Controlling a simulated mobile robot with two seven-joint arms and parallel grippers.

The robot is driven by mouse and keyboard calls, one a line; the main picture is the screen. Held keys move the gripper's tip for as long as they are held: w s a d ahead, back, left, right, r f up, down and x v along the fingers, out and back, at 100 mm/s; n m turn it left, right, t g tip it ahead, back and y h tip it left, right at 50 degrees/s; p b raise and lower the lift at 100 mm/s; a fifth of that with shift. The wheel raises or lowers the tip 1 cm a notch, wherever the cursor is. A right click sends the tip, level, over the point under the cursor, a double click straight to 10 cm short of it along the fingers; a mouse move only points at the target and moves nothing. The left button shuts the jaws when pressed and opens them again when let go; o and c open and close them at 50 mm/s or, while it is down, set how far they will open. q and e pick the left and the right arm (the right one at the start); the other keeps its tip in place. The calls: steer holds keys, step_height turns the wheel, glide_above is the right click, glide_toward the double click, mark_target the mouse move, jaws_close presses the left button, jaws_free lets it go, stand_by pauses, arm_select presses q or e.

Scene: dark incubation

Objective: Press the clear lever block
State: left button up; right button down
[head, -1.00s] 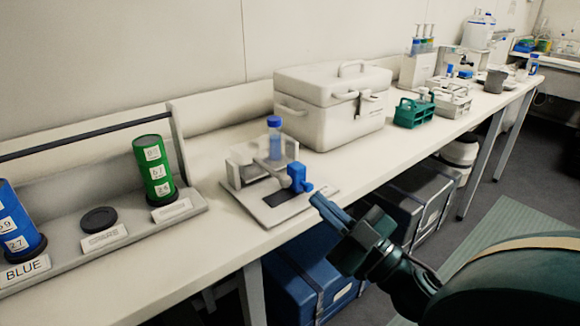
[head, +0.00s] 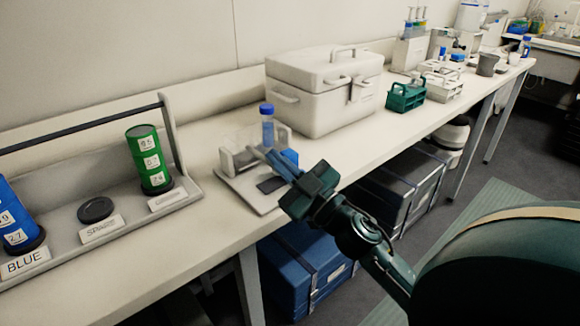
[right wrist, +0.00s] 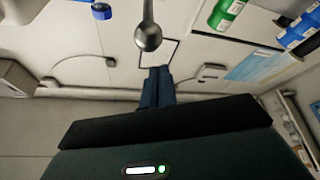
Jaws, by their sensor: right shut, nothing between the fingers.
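The clear lever block (head: 236,160) stands on a pale base plate (head: 240,190) near the bench's front edge. A bottle with a blue cap (head: 266,110) stands at its back. My right gripper (head: 268,155) is shut and empty, with its blue fingers over the front of the block; they hide much of the lever. In the right wrist view, a grey rod with a rounded end (right wrist: 148,38) hangs just ahead of the shut fingers (right wrist: 159,72). I cannot tell whether they touch. My left gripper is not in view.
A white lidded box (head: 310,100) stands right of the block, with a green rack (head: 405,97) beyond it. On the left is a holder (head: 130,232) with a green cylinder (head: 149,160), a blue cylinder (head: 15,215) and a black disc (head: 95,210). Blue crates sit under the bench.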

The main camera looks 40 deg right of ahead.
steer(key=shift+d+f, duration=0.25)
steer(key=shift+f, duration=0.3)
steer(key=shift+d+f, duration=0.2)
steer(key=shift+f, duration=0.3)
